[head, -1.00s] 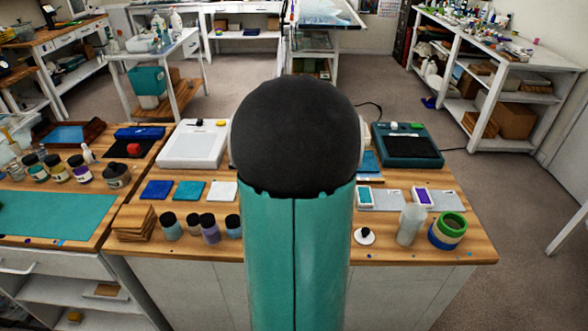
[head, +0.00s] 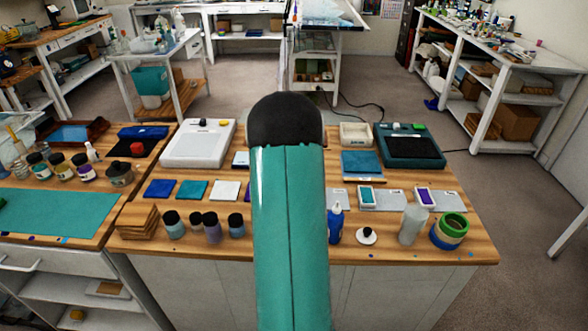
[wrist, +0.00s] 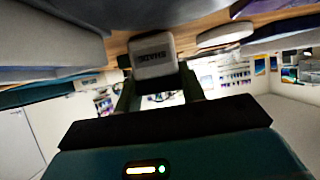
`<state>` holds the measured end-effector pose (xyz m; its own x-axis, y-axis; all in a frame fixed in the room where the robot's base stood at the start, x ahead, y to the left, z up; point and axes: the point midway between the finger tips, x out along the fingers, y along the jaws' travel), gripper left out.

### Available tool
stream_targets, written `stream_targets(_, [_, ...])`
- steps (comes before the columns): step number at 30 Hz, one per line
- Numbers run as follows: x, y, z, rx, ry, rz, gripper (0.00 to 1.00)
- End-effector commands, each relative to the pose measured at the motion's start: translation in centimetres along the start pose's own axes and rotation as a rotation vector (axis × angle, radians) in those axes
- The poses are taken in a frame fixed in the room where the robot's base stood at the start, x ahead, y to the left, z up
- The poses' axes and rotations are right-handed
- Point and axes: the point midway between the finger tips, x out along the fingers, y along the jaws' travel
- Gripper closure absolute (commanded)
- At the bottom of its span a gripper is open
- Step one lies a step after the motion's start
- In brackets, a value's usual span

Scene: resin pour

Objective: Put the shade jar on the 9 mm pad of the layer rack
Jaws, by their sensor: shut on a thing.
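In the wrist view, my gripper (wrist: 157,88) is shut on the shade jar (wrist: 153,57), a pale grey-white, block-like piece with the dark word SHADE on it. The wrist picture looks tilted or inverted, and what lies under the jar cannot be told. In the head view my teal arm with its black joint hides the gripper and the jar. Grey plates (head: 390,201) lie in a row on the right of the bench, some with teal or purple tiles; they may be the layer rack. I cannot read a 9 mm mark.
Blue, teal and white tiles (head: 227,190) and several dark-lidded jars (head: 212,230) stand left of my arm. A blue bottle (head: 335,226), a clear bottle (head: 411,227) and tape rolls (head: 447,236) stand at front right. White (head: 197,148) and teal (head: 410,147) devices stand behind.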

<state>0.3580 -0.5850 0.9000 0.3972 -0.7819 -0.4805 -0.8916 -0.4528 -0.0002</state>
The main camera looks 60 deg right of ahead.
Motion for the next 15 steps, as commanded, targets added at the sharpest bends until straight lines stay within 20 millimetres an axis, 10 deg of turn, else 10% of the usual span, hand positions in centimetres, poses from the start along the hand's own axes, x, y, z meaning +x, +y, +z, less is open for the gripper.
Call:
stream_targets(9, [0.12, 0.00, 0.21, -0.001, 0.001, 0.000, 0.85])
stream_targets(10, [0.14, 0.00, 0.25, -0.001, 0.001, 0.000, 0.58])
stream_targets(15, [0.11, 0.01, 0.21, -0.001, 0.001, 0.000, 0.39])
